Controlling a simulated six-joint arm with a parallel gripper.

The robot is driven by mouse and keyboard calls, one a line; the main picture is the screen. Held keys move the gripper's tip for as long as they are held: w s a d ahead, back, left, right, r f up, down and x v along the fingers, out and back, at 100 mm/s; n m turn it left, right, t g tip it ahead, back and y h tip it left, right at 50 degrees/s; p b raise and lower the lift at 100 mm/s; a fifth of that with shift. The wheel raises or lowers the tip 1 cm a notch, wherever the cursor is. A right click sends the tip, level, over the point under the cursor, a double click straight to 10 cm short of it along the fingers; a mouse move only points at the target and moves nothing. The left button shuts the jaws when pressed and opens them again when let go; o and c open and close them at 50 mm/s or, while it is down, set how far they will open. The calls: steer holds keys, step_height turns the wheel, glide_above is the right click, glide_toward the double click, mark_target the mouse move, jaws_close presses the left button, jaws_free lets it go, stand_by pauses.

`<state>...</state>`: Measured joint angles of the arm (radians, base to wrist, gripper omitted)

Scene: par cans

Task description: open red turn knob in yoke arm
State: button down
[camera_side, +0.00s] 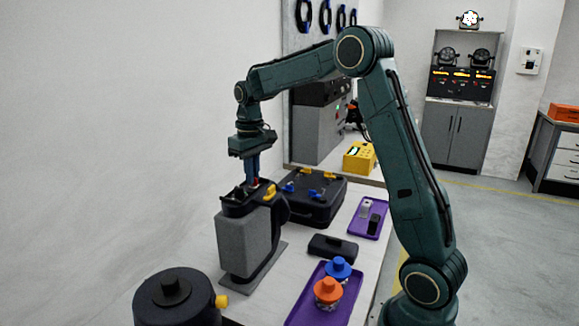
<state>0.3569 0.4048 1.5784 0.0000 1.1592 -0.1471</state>
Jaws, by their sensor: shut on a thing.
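The grey box-shaped fixture (243,243) stands on a flat base near the left of the bench, with a black yoke arm (281,207) along its right side. My gripper (252,178) points straight down over the top of this fixture. Its fingers are shut on the red turn knob (257,182), of which only a small bit of red shows between and beside them. The fingers hide most of the knob, so I cannot tell how far it is turned. A yellow part (270,191) sits on the fixture's top just right of the fingers.
A black case (315,207) with yellow and blue parts stands close behind. A black round can (178,296) is in front. A purple tray (300,316) holds orange-capped (328,291) and blue-capped (338,268) jars. A black block (332,247) and a smaller purple tray (382,224) lie to the right.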

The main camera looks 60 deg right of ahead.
steer(key=shift+n, duration=1.2)
steer(key=c, duration=1.5)
jaws_free()
steer(key=shift+c, duration=0.2)
steer(key=shift+r, duration=0.15)
step_height(320, 180, up, 14)
steer(key=shift+f, duration=0.2)
steer(key=shift+a, duration=0.1)
